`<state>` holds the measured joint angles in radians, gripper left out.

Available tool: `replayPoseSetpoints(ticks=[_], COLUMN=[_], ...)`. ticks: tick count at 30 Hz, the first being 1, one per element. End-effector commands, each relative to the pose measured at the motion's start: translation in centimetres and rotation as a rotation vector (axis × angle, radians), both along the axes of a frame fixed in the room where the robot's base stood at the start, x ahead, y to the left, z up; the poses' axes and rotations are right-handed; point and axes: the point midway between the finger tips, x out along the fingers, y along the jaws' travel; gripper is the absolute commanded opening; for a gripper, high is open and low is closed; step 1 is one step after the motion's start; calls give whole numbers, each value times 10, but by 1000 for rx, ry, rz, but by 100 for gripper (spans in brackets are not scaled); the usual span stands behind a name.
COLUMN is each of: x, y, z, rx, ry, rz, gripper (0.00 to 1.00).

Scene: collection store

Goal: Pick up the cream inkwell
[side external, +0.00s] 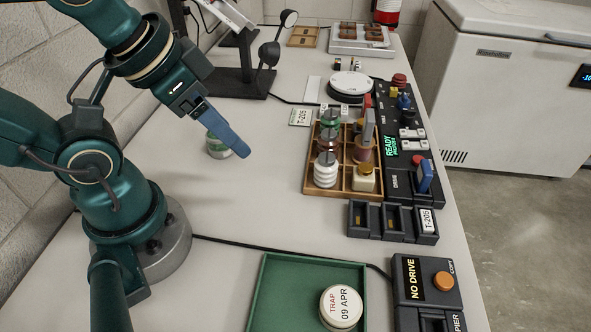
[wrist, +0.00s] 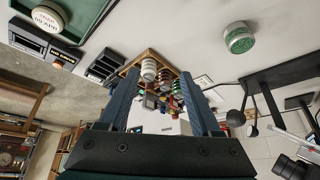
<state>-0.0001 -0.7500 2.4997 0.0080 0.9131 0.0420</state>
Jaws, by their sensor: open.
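The cream inkwell (side external: 364,180) appears to be the small squarish cream block with a dull gold top. It stands in the front right cell of the wooden divided tray (side external: 318,192) in the side view. In the wrist view the tray shows beyond my fingers, but the inkwell is too small and crowded to tell apart. My gripper (side external: 240,150) is open and empty, in the air well to the left of the tray. In the wrist view its two blue fingers (wrist: 160,75) stand wide apart with nothing between them.
The tray also holds a white ribbed piece (side external: 325,171), dark red and green ribbed pieces and taller handled ones. A green-and-white tin (side external: 217,148) stands behind my gripper. A black control panel (side external: 400,180) borders the tray's right. A green tray (side external: 262,300) with a round labelled tin lies in front.

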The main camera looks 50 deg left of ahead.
Motion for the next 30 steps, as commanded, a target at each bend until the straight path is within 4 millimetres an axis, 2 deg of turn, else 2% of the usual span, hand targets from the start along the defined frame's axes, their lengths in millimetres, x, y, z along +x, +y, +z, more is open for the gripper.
replayPoseSetpoints(ticks=[8, 16, 23, 30], x=[19, 66, 121, 170], y=[38, 54, 42, 0], z=[23, 33, 26, 0], rx=[352, 696, 996, 1301], ry=[90, 286, 454, 600], rz=[-287, -634, -930, -1197], gripper=[65, 65, 65, 65])
